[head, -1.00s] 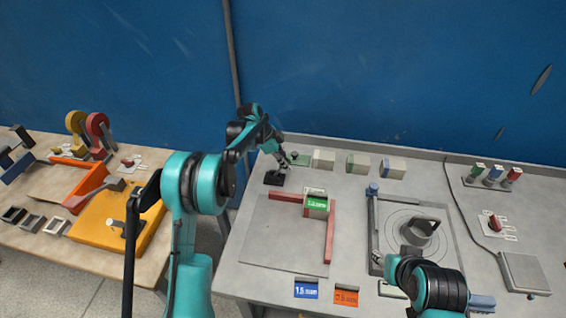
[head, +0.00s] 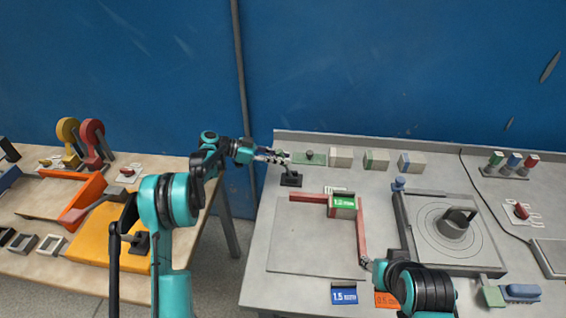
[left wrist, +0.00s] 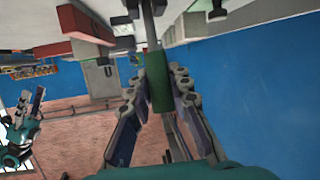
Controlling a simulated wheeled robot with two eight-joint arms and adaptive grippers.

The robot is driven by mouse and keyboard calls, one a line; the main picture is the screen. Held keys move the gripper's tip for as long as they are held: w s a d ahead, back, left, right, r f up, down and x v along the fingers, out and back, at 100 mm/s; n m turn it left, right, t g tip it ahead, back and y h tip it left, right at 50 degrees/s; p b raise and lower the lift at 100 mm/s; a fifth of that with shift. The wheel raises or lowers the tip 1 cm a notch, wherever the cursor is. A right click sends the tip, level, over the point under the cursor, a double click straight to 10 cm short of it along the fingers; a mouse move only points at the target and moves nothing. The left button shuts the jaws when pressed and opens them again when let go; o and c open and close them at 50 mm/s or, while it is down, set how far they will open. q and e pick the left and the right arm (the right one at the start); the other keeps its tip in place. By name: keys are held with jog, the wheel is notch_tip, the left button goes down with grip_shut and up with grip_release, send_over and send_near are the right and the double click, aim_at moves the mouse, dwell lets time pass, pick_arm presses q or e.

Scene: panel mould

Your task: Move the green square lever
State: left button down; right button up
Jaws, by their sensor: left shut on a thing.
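My left gripper (head: 283,157) is at the back left of the grey table. It points right and is shut on the top of a small lever on a black base (head: 290,179). In the left wrist view, the lever's green handle (left wrist: 158,80) sits between the two fingers (left wrist: 158,105), with its grey stem running up out of the picture. The handle's square shape is hard to make out. My right gripper (head: 368,263) is near the front of the table. Its fingers are too small to read.
A green plate with a dark knob (head: 310,157) lies just right of the lever. Several pale blocks stand in a row beyond it. A turntable-like fixture (head: 448,235) stands on the right.

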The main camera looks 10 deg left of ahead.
pick_arm(q)
jog(key=shift+a+f+h+b, duration=0.4)
jog(key=shift+a+h+b, duration=0.4)
jog(key=shift+h, duration=0.1)
jog(key=c, duration=1.4)
grip_release()
jog(key=shift+o, duration=0.2)
jog(key=s+a+r, duration=0.1)
jog(key=s+a, duration=0.1)
jog(key=a, duration=0.9)
jog(key=shift+a+r, duration=0.3)
jog(key=shift+a, duration=0.1)
